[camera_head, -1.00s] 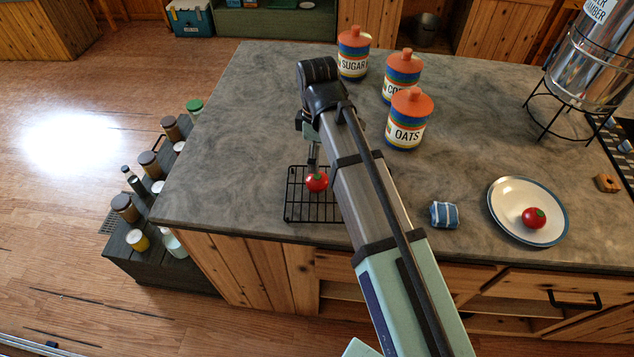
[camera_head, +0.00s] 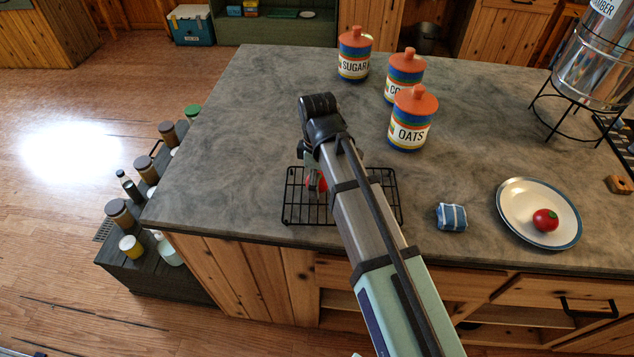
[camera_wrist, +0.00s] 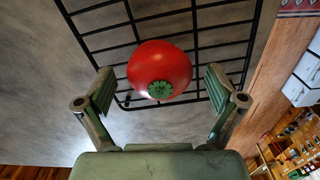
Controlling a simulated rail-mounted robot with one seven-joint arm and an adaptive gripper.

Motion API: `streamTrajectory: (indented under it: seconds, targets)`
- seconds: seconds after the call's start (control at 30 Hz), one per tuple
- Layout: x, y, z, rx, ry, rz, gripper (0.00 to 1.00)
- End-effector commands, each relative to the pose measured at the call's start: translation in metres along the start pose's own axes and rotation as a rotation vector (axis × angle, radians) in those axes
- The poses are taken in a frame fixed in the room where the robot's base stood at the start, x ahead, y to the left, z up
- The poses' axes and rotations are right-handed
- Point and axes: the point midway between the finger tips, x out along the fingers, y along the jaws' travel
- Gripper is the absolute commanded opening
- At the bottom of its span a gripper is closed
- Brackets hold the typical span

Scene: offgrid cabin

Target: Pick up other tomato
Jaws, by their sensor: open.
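A red tomato (camera_wrist: 160,68) with a green stem patch sits over the black wire rack (camera_wrist: 208,27) in the wrist view, between and just beyond my open fingers. My gripper (camera_wrist: 162,95) is open, one finger on each side of the tomato, with visible gaps. In the head view only a red sliver of this tomato (camera_head: 322,182) shows behind my arm, on the rack (camera_head: 297,210). A second tomato (camera_head: 545,220) sits on a white plate with a blue rim (camera_head: 515,196) at the right of the counter.
Sugar (camera_head: 354,58), coffee (camera_head: 404,76) and oats (camera_head: 411,122) canisters stand behind my arm. A folded blue striped cloth (camera_head: 451,217) lies between rack and plate. A metal water dispenser (camera_head: 598,60) stands at the back right. The counter left of the rack is clear.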

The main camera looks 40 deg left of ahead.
Motion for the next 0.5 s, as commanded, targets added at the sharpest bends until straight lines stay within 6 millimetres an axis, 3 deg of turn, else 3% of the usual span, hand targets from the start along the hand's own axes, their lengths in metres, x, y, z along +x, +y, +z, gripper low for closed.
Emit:
streamTrajectory:
  seconds: [0.17, 0.3, 0.5]
  targets:
    - [-0.0002, 0.0, 0.0, 0.0, 0.0, 0.0, 0.94]
    - [-0.0003, 0.0, 0.0, 0.0, 0.0, 0.0, 0.5]
    - [-0.0001, -0.0001, 0.0001, 0.0, 0.0, 0.0, 0.47]
